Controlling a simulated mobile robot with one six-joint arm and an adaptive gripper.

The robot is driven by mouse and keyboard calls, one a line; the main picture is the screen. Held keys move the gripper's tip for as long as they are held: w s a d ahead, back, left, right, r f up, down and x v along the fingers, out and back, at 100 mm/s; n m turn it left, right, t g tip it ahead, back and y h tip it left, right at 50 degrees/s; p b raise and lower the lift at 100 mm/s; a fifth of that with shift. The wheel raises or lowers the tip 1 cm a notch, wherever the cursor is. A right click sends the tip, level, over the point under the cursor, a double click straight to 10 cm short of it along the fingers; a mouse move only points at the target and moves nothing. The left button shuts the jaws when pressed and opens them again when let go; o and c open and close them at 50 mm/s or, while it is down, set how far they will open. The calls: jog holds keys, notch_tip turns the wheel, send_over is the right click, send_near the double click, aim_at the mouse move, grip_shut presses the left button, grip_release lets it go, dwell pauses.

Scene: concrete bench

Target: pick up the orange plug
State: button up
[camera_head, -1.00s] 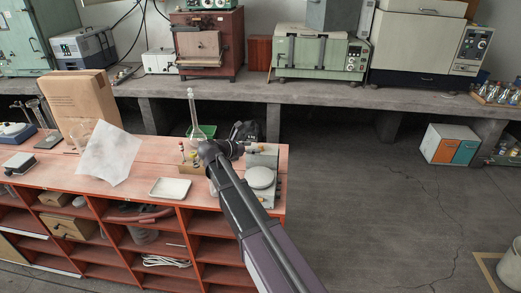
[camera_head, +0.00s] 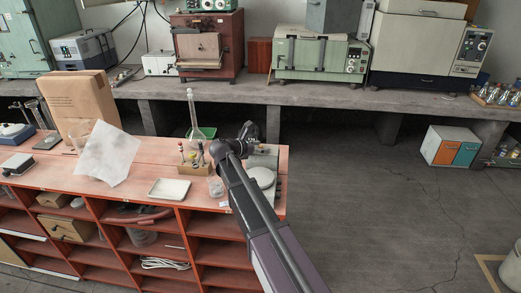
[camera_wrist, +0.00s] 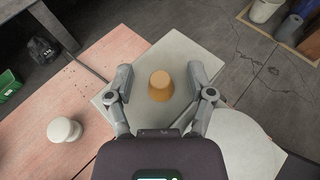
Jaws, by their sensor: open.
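The orange plug (camera_wrist: 161,85) is a tapered, stopper-like piece standing on a pale grey plate (camera_wrist: 115,98) in the wrist view. My gripper (camera_wrist: 161,78) is open, with one finger on each side of the plug and a gap on both sides. The plug sits between the fingers, roughly centred, and they do not appear to touch it. In the head view my arm and wrist hide the plug at the right end of the red bench.
A white knobbed piece (camera_wrist: 64,130) stands on the red bench top (camera_wrist: 95,150). A round white disc (camera_wrist: 238,140) lies right of the plate. In the head view a wooden rack (camera_head: 194,169), a flask (camera_head: 195,130) and a white tray (camera_head: 169,189) stand left of my arm.

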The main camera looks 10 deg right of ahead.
aim_at(261, 146)
jog(key=c, duration=0.8)
jog(key=shift+r, duration=0.15)
notch_tip(261, 146, up, 4)
jog(key=p, duration=0.3)
jog(key=shift+f+p, duration=0.2)
jog(key=shift+p, duration=0.2)
jog(key=s+a, duration=0.3)
jog(key=s, duration=0.4)
jog(key=s+a+r+p, duration=0.1)
jog(key=s+a, duration=0.2)
jog(key=s, duration=0.4)
jog(key=shift+s, duration=0.4)
